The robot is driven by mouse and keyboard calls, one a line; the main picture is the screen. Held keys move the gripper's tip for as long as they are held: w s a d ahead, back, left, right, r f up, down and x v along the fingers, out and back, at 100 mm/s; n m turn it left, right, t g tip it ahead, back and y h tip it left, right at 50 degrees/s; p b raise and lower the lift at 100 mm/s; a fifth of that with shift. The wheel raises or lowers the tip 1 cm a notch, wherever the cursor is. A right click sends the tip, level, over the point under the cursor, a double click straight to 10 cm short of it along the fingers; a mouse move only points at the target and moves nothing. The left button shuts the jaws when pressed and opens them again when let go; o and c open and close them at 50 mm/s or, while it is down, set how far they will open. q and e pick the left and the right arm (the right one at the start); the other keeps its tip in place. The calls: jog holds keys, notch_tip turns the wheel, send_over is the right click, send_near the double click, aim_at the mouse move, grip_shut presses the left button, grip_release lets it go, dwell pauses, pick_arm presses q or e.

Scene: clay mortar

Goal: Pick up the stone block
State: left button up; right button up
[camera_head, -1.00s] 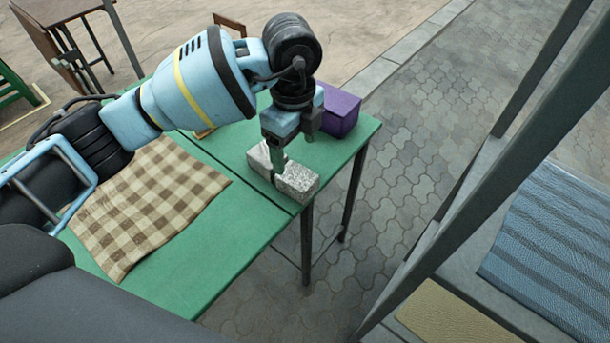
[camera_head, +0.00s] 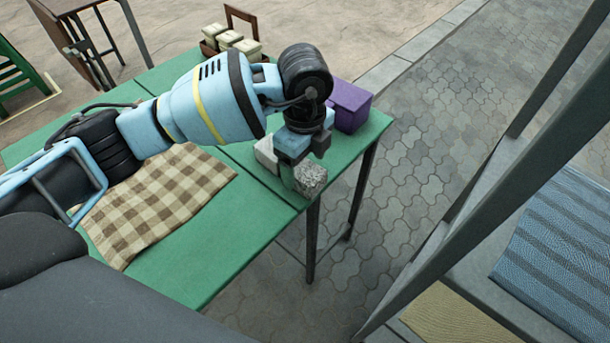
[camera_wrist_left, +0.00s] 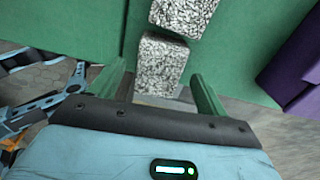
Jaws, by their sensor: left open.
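Two stone-like blocks stand close together on the green table. The grey speckled block (camera_head: 311,179) is near the table's edge, and it also shows in the wrist view (camera_wrist_left: 160,65). The paler block (camera_head: 266,156) is just behind and left of it, partly hidden by my gripper; it shows as a speckled block at the top of the wrist view (camera_wrist_left: 184,15). My left gripper (camera_head: 292,168) is low over the near block. Its open fingers (camera_wrist_left: 159,92) stand on either side of that block's near end; I cannot tell whether they touch it. My right gripper is out of view.
A purple box (camera_head: 347,107) stands right behind the gripper. A wooden carrier with pale containers (camera_head: 230,40) is at the back. A checkered cloth (camera_head: 160,205) lies on the table (camera_head: 215,255) at left. A dark post (camera_head: 480,180) rises at right.

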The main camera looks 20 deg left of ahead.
aim_at(305, 170)
pick_arm(q)
notch_tip(305, 170, down, 3)
jog(key=shift+r, duration=0.2)
jog(key=c, duration=1.4)
notch_tip(305, 170, up, 9)
jog(key=shift+r+p, duration=0.1)
jog(key=shift+p, duration=0.5)
jog(key=shift+r, duration=0.35)
